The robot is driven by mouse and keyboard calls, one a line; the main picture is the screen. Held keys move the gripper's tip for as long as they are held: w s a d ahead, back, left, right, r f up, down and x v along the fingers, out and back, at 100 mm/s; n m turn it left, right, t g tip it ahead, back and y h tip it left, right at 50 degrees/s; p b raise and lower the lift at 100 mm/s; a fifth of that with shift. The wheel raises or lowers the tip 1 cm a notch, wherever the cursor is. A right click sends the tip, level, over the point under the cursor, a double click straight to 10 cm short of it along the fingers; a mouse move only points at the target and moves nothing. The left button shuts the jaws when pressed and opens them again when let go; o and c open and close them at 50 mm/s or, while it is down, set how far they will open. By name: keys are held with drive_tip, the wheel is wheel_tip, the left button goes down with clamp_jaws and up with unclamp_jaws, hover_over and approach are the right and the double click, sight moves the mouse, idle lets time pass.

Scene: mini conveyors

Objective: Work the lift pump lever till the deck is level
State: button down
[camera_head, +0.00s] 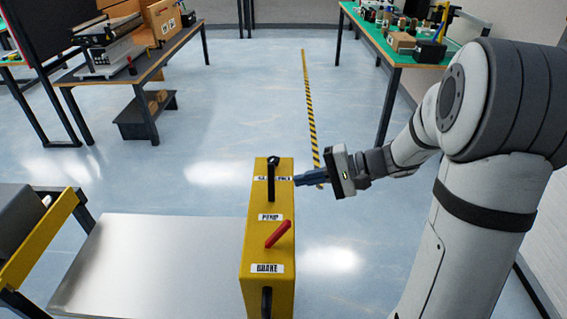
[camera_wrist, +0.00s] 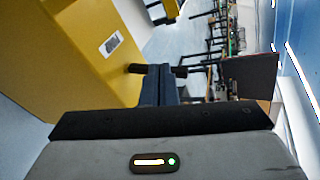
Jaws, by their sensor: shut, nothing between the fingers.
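A yellow pump housing (camera_head: 256,245) stands upright in the lower middle of the head view. A black lever (camera_head: 271,182) rises above its PUMP label (camera_head: 270,217). A red lever (camera_head: 278,235) slants above the BRAKE label (camera_head: 267,268). The bare metal deck (camera_head: 150,260) lies left of the housing; I cannot tell if it is level. My gripper (camera_head: 298,181) is shut and empty, at the right of the black lever. In the wrist view, a dark bar (camera_wrist: 136,68) shows on both sides of my fingertips (camera_wrist: 160,70); I cannot tell if they touch.
A yellow-railed conveyor (camera_head: 40,240) stands at the left edge. A workbench with boxes (camera_head: 150,60) is at the back left, a green-topped table (camera_head: 392,50) at the back right. A striped floor line (camera_head: 309,100) runs between them across clear floor.

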sight(271, 183)
drive_tip(key=w+d+f+m+t+y+b, duration=0.1)
drive_tip(key=w+d+f+m+t+y, duration=0.1)
drive_tip(key=w, duration=0.5)
drive_tip(key=shift+w+d+f+t+b, duration=0.35)
drive_tip(key=shift+d+t, duration=0.5)
drive_tip(key=shift+t, duration=0.35)
drive_tip(key=shift+s+y, duration=0.1)
drive_tip(key=shift+y, duration=0.2)
drive_tip(key=x, duration=0.9)
drive_tip(key=shift+a+f, duration=0.15)
drive_tip(key=shift+a, duration=0.15)
drive_tip(key=shift+s+a, duration=0.2)
drive_tip(key=shift+a, duration=0.1)
drive_tip(key=shift+s+r, duration=0.3)
drive_tip(key=shift+s, duration=0.5)
drive_tip(key=shift+s+r, duration=0.25)
drive_tip(key=shift+s, duration=0.6)
